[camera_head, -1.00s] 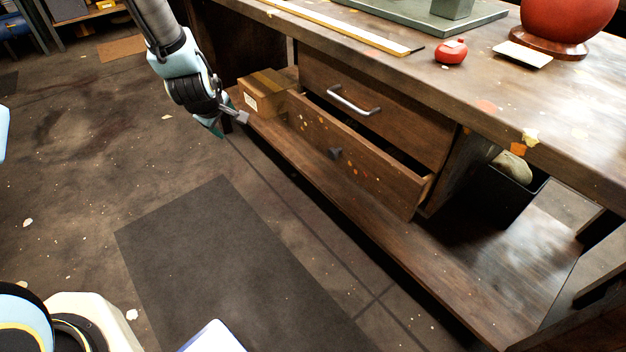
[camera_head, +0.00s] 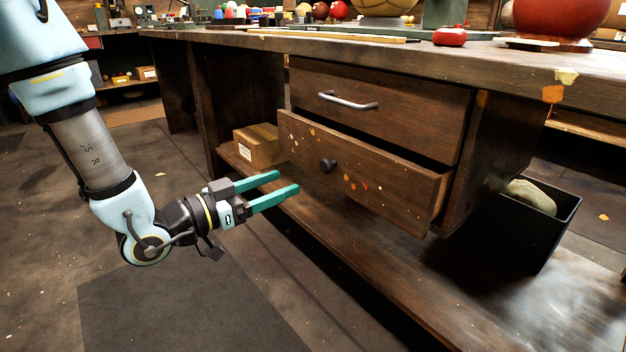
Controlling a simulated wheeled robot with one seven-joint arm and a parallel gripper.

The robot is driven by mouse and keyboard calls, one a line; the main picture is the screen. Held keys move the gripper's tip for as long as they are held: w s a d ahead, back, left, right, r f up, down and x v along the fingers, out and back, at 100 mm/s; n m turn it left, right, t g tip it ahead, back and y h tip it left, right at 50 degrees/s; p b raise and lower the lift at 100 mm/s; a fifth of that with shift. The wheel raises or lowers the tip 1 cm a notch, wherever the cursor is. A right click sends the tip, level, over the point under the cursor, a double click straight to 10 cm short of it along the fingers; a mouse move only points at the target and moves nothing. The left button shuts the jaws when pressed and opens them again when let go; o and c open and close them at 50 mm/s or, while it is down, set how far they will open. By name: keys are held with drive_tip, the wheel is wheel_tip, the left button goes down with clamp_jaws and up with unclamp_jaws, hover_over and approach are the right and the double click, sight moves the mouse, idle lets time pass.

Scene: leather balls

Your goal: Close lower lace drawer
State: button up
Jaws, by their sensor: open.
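The lower drawer (camera_head: 375,178) is a brown wooden drawer with paint specks and a dark round knob (camera_head: 327,166). It sticks out from the workbench, with a dark gap above its front and its right side showing. The upper drawer (camera_head: 400,108), with a metal bar handle (camera_head: 348,101), is shut. My gripper (camera_head: 286,186) is open and empty, its two green fingers pointing right toward the lower drawer's front. The fingertips are left of and a little below the knob and look apart from the drawer. The drawer's inside is hidden.
A cardboard box (camera_head: 257,146) sits on the low shelf (camera_head: 400,270) left of the drawers. A black bin (camera_head: 545,232) with a pale object stands at the right. The bench top (camera_head: 450,58) overhangs the drawers. Open floor lies in front of the bench.

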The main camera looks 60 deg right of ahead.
sight(323, 167)
drive_tip(key=b+x, duration=0.1)
drive_tip(key=x, duration=0.8)
drive_tip(key=shift+d, duration=0.4)
clamp_jaws()
idle(0.9)
